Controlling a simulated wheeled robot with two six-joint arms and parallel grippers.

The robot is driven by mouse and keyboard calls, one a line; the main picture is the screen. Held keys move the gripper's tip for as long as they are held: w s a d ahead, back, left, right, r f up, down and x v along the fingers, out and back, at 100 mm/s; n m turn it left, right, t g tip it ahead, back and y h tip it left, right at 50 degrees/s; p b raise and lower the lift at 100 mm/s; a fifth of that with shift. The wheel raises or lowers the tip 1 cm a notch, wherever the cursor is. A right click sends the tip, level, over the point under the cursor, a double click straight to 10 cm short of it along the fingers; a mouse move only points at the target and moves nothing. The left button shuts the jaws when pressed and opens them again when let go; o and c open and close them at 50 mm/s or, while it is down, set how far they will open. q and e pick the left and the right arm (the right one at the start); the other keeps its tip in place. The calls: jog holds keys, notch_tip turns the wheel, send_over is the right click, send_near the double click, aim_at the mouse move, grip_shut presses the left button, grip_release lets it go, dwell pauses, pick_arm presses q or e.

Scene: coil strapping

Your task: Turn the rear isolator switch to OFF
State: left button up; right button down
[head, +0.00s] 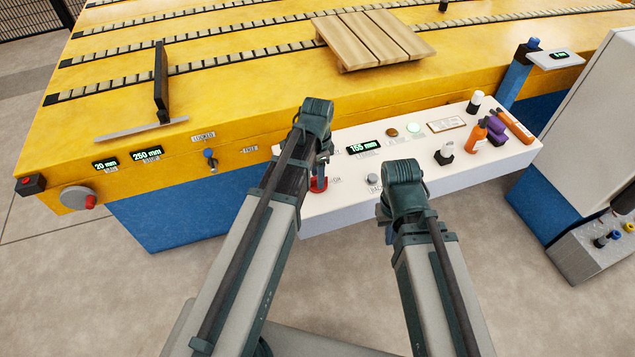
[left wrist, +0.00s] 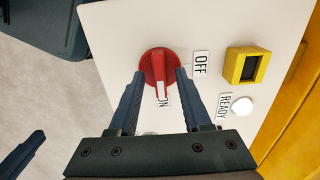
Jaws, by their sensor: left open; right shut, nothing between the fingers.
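The isolator switch (head: 318,185) is a red rotary knob on the white panel; the left wrist view shows it too (left wrist: 158,67). Its handle and white pointer line point toward the partly hidden ON label (left wrist: 164,99). The OFF label (left wrist: 201,64) lies a quarter turn away, on the machine side. My left gripper (head: 318,173) is over the knob, pointing down. Its open fingers (left wrist: 159,75) stand on either side of the handle; whether they touch it I cannot tell. My right gripper (head: 383,212) is shut and empty, low by the panel's front edge.
A yellow-framed window (left wrist: 245,65) and a white READY lamp (left wrist: 241,106) sit beside the knob. A grey BACK button (head: 373,179) is between the grippers. Bottles (head: 478,136) and tools stand on the panel's right end. The yellow machine bed (head: 230,110) rises behind.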

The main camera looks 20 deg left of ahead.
pick_arm(q)
jog(key=shift+f, duration=0.2)
grip_shut()
dwell(0.5)
jog(key=n, duration=0.9)
jog(key=shift+n, duration=0.3)
jog(key=n, duration=0.4)
jog(key=shift+n, duration=2.1)
